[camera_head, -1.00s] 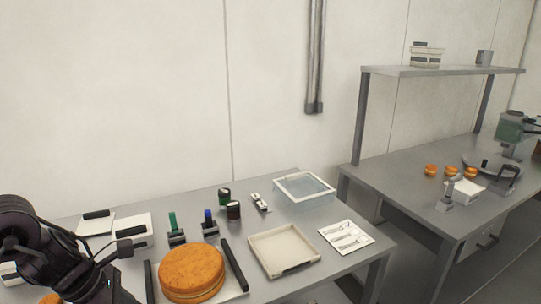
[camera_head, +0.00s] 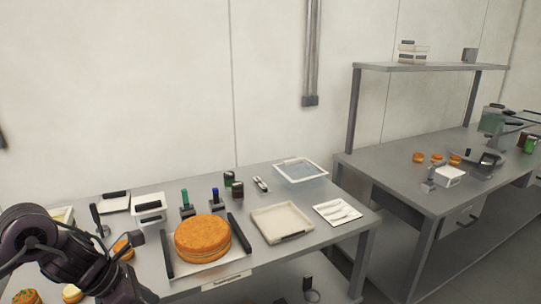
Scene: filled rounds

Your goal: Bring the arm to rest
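My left arm (camera_head: 62,252) comes in at the lower left, dark and bent, over the left front of the near table (camera_head: 290,262). Its far end runs down toward the bottom edge, and I cannot make out its fingertips or anything held in them. A small dark block (camera_head: 138,237) sticks out beside the arm, left of a large round orange-brown filled cake (camera_head: 203,237) on a tray with dark side bars. My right arm and gripper are not in view.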

